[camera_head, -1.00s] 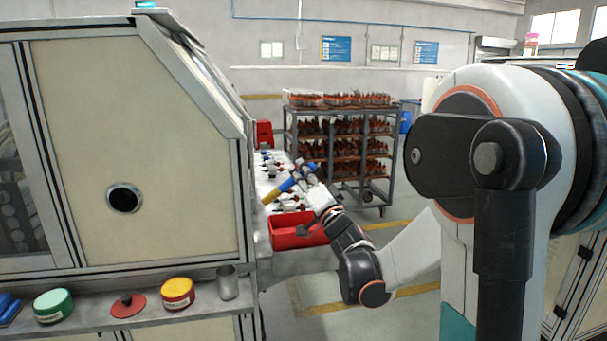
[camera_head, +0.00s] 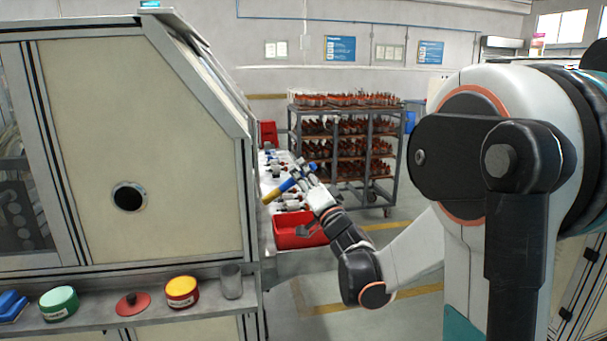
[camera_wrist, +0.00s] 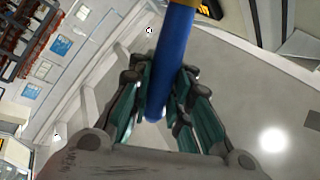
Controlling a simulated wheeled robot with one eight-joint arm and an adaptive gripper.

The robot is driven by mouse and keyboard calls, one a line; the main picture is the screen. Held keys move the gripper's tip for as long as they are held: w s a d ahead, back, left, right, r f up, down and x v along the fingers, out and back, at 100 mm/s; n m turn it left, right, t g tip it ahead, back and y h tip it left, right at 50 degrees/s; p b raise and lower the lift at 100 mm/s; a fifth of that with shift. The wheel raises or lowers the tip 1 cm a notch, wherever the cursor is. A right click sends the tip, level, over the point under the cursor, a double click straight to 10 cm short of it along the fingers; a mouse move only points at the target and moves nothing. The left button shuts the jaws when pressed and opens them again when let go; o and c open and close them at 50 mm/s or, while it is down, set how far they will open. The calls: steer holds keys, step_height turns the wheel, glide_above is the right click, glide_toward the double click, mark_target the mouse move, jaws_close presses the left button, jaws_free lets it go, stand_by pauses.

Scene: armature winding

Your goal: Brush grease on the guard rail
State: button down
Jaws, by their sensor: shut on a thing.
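My gripper (camera_head: 309,176) is shut on a brush with a blue handle (camera_head: 287,186) and a yellow end (camera_head: 270,196). The brush is tilted, its yellow end pointing down-left over the workbench beside the machine. In the wrist view the blue handle (camera_wrist: 173,55) lies between the green-padded fingers (camera_wrist: 160,95), with a yellow part at the top edge. The bristles cannot be made out. A yellow-red tin (camera_head: 181,292), a green tin (camera_head: 59,303) and a red lid with a dark knob (camera_head: 132,303) are on the machine's front ledge. I cannot single out the guard rail.
The large beige machine (camera_head: 140,150) fills the left side. A red bin (camera_head: 297,232) and several small parts lie on the white workbench below my gripper. A loaded rack trolley (camera_head: 345,150) stands behind. Floor right of the bench is open.

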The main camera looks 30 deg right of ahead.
steer(key=shift+a, duration=0.25)
steer(key=shift+w, duration=0.15)
steer(key=w+d, duration=0.2)
steer(key=w, duration=0.5)
steer(key=shift+w+b, duration=0.15)
steer(key=shift+b, duration=0.15)
stand_by(0.4)
steer(key=shift+s+a, duration=0.3)
steer(key=shift+s, duration=0.95)
steer(key=shift+s+a, duration=0.35)
steer(key=shift+s, duration=0.95)
steer(key=shift+s+a, duration=0.3)
steer(key=shift+s, duration=0.95)
steer(key=shift+d, duration=0.1)
